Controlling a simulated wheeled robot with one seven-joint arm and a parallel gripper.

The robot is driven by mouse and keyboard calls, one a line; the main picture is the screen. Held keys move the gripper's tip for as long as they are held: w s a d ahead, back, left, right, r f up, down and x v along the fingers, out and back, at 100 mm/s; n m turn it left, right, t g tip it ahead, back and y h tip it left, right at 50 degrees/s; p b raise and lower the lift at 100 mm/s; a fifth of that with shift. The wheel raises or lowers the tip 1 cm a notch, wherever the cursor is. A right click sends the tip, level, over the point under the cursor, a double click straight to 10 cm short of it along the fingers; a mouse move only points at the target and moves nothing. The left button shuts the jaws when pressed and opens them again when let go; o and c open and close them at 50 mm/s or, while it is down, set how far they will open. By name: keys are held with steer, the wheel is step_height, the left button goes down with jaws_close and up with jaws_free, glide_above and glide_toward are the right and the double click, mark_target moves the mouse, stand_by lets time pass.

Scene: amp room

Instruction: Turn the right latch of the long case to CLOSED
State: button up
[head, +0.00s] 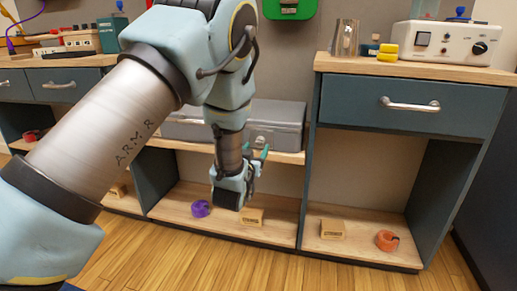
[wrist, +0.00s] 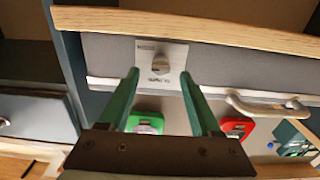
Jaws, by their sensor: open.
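The long grey case (head: 285,115) lies on the shelf of the middle bay, partly hidden behind my arm. Its right latch (head: 261,140) is on the front face, close to the case's right end. In the wrist view the latch is a silver knob (wrist: 160,65) on a pale plate with small lettering that I cannot read. I cannot tell which setting the knob is at. My gripper (wrist: 158,74) is open with green fingers. In that view the knob lies between the fingertips, with no visible contact. In the head view my gripper (head: 264,156) is in front of and below the latch.
The shelf's wooden edge (wrist: 220,30) runs close to the latch. A silver handle (wrist: 265,106) is beside it. A purple ring (head: 201,208) and a wooden block (head: 252,216) lie on the lower shelf. A drawer unit (head: 345,102) stands to the right.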

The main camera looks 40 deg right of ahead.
mark_target(259, 143)
steer(key=shift+x, duration=1.5)
jaws_close()
